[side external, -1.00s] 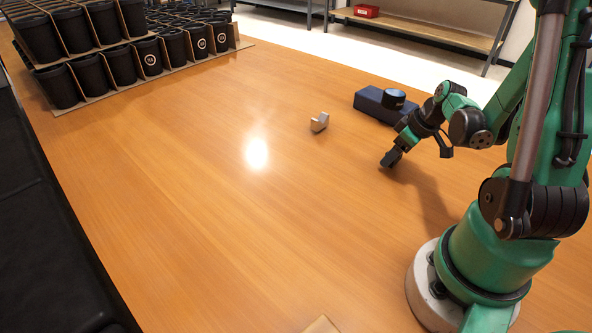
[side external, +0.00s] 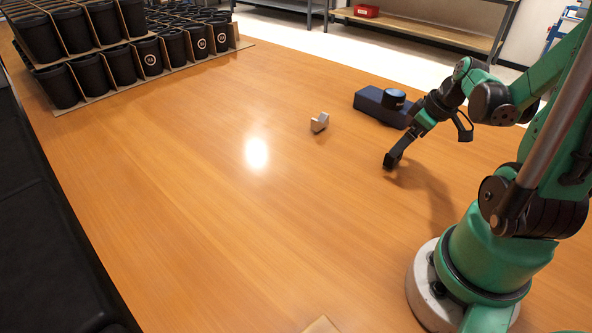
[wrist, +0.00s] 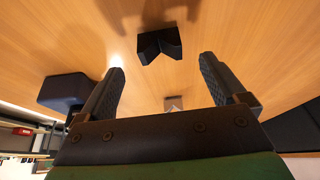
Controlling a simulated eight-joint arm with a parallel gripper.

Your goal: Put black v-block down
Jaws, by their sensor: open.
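The black v-block (wrist: 160,44) shows in the wrist view just beyond my fingertips, centred between the two fingers, with its notch facing my gripper. A gap shows on both sides of it. My gripper (wrist: 163,62) is open and holds nothing. In the side external view the black v-block (side external: 388,162) is a small dark shape at the tabletop, right below my gripper (side external: 394,155). There the fingers partly merge with it, so the exact gap is hard to tell.
A silver v-block (side external: 320,122) stands on the wooden table (side external: 200,220) to the left. A dark blue box (side external: 372,100) with a round black part (side external: 394,98) lies behind. Racks of black cups (side external: 125,62) fill the far left. The table's middle is clear.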

